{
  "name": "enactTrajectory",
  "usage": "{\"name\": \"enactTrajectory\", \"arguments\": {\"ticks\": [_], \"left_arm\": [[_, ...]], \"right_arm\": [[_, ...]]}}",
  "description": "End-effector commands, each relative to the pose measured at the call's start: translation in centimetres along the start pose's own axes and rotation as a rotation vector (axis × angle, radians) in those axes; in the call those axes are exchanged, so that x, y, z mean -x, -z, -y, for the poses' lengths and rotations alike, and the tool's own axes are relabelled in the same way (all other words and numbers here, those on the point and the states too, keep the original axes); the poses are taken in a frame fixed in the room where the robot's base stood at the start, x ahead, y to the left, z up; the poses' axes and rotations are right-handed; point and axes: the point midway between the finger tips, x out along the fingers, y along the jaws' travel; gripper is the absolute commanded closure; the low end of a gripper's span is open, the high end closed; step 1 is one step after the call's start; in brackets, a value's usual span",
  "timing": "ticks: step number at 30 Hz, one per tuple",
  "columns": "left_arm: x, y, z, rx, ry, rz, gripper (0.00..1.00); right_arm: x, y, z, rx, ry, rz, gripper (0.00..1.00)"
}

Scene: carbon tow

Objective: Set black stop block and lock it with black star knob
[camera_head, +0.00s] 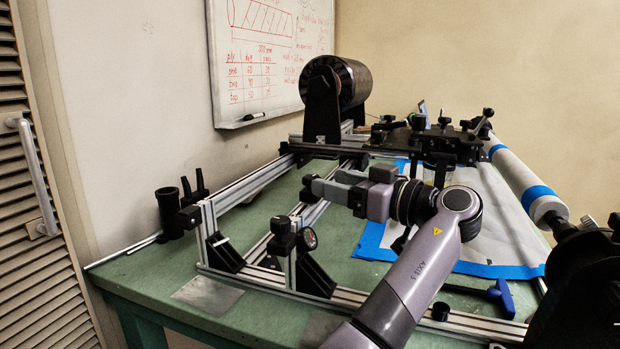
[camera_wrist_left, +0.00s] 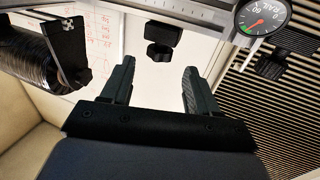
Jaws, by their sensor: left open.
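The black stop block (camera_wrist_left: 164,33) shows in the left wrist view, on the pale rail, with the black knob (camera_wrist_left: 159,53) at its lower side in that picture. Both lie beyond the fingertips and apart from them, in line with the gap between the fingers. My left gripper (camera_wrist_left: 157,75) is open, with nothing between its fingers. In the head view my left gripper (camera_head: 308,188) reaches over the inner aluminium rail. Dark shapes at its tips make fingers and block hard to tell apart there. My right gripper is not in view.
A round dial gauge (camera_head: 308,238) sits at the rail's near end, beside a black end piece (camera_head: 285,226). A black drum (camera_head: 335,85) stands at the back. A black cup (camera_head: 170,210) stands at left. A white roller (camera_head: 525,180) runs along the right.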

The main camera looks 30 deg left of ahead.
Motion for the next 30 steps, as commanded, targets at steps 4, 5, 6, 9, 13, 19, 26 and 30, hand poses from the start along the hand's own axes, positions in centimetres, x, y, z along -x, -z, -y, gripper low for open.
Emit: {"name": "enactTrajectory", "arguments": {"ticks": [4, 5, 6, 9, 13, 19, 26, 30], "left_arm": [[-2.4, -0.1, 0.0, -0.003, 0.001, 0.001, 0.4], [-2.9, -0.1, 0.0, -0.004, 0.0, 0.001, 0.4], [-3.5, -0.1, 0.0, -0.003, 0.001, 0.001, 0.4], [-4.9, -0.1, 0.0, -0.004, 0.0, 0.0, 0.4], [-6.0, -0.1, -0.1, -0.006, -0.003, 0.001, 0.4], [-6.4, -0.1, -0.1, -0.007, -0.004, 0.002, 0.4], [-6.3, -0.1, -0.1, -0.007, -0.004, 0.001, 0.76], [-6.3, -0.1, -0.1, -0.007, -0.004, 0.001, 0.92]], "right_arm": [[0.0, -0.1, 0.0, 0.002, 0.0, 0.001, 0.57], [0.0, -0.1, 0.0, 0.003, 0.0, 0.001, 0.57], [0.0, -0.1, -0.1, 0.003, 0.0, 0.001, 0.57], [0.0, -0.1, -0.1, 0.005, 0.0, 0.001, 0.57], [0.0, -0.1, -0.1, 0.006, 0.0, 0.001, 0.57], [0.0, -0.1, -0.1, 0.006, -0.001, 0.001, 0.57], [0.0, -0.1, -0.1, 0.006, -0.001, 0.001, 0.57], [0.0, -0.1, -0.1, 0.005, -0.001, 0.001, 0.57]]}}
